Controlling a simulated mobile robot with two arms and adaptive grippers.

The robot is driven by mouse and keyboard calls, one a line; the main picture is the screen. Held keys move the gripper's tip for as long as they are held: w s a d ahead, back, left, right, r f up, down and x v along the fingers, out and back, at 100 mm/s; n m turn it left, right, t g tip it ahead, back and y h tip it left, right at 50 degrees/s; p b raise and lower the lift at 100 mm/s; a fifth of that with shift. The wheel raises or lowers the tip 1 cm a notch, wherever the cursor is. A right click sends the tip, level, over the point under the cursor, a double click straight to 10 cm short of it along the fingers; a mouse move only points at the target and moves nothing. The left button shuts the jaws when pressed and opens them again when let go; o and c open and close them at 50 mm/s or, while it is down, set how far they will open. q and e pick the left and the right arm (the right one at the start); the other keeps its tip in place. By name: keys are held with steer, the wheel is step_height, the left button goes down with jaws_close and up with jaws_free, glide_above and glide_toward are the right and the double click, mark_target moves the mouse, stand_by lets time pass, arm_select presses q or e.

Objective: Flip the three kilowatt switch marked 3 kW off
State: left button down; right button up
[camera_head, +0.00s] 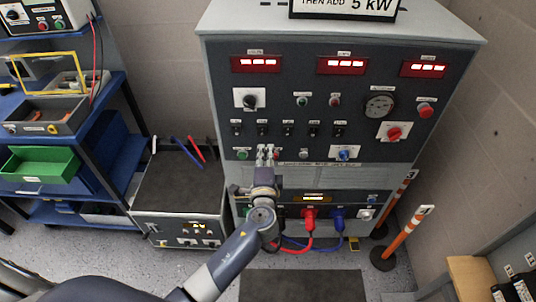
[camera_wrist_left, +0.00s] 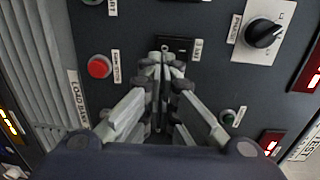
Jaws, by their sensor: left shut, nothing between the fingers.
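A row of small black switches (camera_head: 313,131) with white labels runs across the dark panel of the load bank cabinet (camera_head: 222,85); the labels are too small to read in the head view. My left gripper (camera_head: 266,151) is shut and empty, in front of the panel just below the second switch from the left (camera_head: 262,130). In the left wrist view, the shut fingertips (camera_wrist_left: 161,57) are close to a black switch (camera_wrist_left: 180,46) and partly cover it. I cannot tell whether they touch, which rating its label shows, or the lever's position. My right gripper is out of view.
A red button (camera_wrist_left: 99,67) and a black rotary knob (camera_wrist_left: 263,34) are near the fingers. Orange-and-white posts (camera_head: 402,232) stand at right. A blue shelf (camera_head: 100,150) stands at left.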

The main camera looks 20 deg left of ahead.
arm_select(q)
steer(key=shift+f+b+v, duration=1)
steer(key=shift+b+v, duration=0.35)
steer(key=shift+v, duration=3.1)
steer(key=s+f+n+g+h, duration=0.1)
steer(key=s+f+g, duration=0.2)
steer(key=f, duration=0.7)
steer(key=s+a+f+g+h, duration=0.15)
steer(key=s+f, duration=0.25)
steer(key=f, duration=0.7)
steer(key=s+f+n+g+h, duration=0.1)
steer(key=s+f+g, duration=0.2)
steer(key=f, duration=0.7)
steer(key=s+a+f+n+g, duration=0.2)
steer(key=s+f, duration=0.5)
steer(key=s, duration=0.4)
steer(key=s+a+f+n+g+h, duration=0.1)
steer(key=s+f+n, duration=0.4)
steer(key=s, duration=0.6)
steer(key=s+a+f+n+g, duration=0.3)
steer(key=s+a+f+g, duration=0.1)
steer(key=s+f, duration=0.5)
steer(key=s+g, duration=0.1)
steer(key=s, duration=0.1)
steer(key=shift+s, duration=0.3)
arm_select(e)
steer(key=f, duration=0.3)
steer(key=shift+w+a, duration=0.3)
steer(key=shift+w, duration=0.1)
